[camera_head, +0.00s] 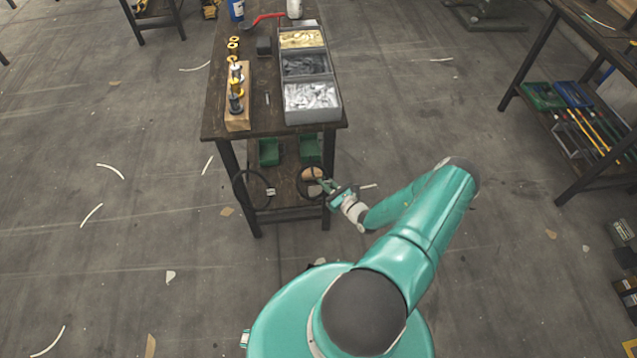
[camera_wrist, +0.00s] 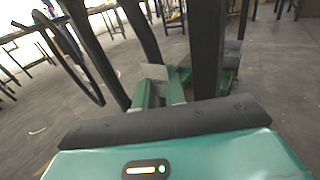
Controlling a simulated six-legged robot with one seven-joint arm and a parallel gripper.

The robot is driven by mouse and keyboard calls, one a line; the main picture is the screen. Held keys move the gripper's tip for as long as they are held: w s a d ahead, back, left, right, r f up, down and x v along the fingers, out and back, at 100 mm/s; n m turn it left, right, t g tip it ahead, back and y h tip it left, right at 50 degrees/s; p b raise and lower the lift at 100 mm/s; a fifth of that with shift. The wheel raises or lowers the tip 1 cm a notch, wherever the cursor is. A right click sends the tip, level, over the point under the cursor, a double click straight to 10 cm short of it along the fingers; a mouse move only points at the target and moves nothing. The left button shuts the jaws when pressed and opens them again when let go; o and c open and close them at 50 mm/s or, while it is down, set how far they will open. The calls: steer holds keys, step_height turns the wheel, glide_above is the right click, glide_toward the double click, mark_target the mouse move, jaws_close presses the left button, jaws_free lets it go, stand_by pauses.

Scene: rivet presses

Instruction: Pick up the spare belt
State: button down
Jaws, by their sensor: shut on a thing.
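A second black loop (camera_head: 236,190) with a pale tag hangs around the left front leg, apart from my gripper. In the wrist view my gripper's fingers (camera_wrist: 165,88) reach forward with a grey piece at their tips. A black loop (camera_wrist: 72,52) shows at upper left there; I cannot tell which one.
The workbench (camera_head: 262,110) carries a three-part tray (camera_head: 312,118) of small parts and a wooden block (camera_head: 237,123) with spools. Green bins (camera_head: 269,152) sit on its lower shelf. Another bench (camera_head: 575,190) stands at right.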

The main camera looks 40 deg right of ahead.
steer(key=shift+r, duration=0.15)
steer(key=shift+r, duration=0.6)
steer(key=s+a+r, duration=0.2)
steer(key=s+r, duration=0.9)
steer(key=s, duration=0.2)
steer(key=shift+s+a+r, duration=0.15)
steer(key=shift+s+r, duration=0.15)
steer(key=shift+s, duration=0.1)
